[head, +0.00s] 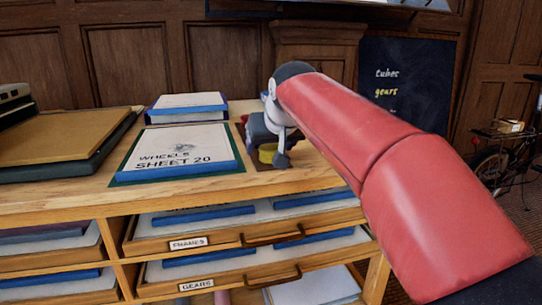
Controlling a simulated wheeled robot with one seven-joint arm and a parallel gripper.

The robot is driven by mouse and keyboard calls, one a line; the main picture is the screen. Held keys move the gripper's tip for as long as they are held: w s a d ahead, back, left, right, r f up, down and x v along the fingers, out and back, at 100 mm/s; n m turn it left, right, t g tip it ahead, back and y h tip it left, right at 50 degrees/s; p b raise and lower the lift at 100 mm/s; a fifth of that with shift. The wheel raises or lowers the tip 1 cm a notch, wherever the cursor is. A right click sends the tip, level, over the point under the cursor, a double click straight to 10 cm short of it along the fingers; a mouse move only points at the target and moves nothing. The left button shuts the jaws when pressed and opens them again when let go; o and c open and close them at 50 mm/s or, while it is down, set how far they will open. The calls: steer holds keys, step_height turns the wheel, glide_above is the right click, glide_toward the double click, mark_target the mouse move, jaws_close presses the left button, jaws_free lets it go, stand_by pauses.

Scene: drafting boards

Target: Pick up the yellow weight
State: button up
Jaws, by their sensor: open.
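The yellow weight (267,153) sits on a small dark patch on the wooden top of the drawer cabinet, to the right of the sheet stack. Only part of its yellow side shows; my gripper covers much of it. My gripper (276,150) points down at the end of my red arm, right at the weight in the picture. It is open, with one dark finger in front and to the right of the yellow. Whether the weight lies between the fingers or touches one, I cannot tell.
A stack marked "WHEELS SHEET 20" (180,150) lies left of my gripper, with a smaller blue-edged stack (188,106) behind. A brown board (62,137) lies further left. Drawers (250,238) sit below. A chalkboard (405,85) and a bicycle (495,165) stand at the right.

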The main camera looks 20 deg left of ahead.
steer(key=shift+x, duration=0.85)
steer(key=c, duration=1.3)
steer(key=shift+r, duration=0.1)
steer(key=shift+c, duration=0.6)
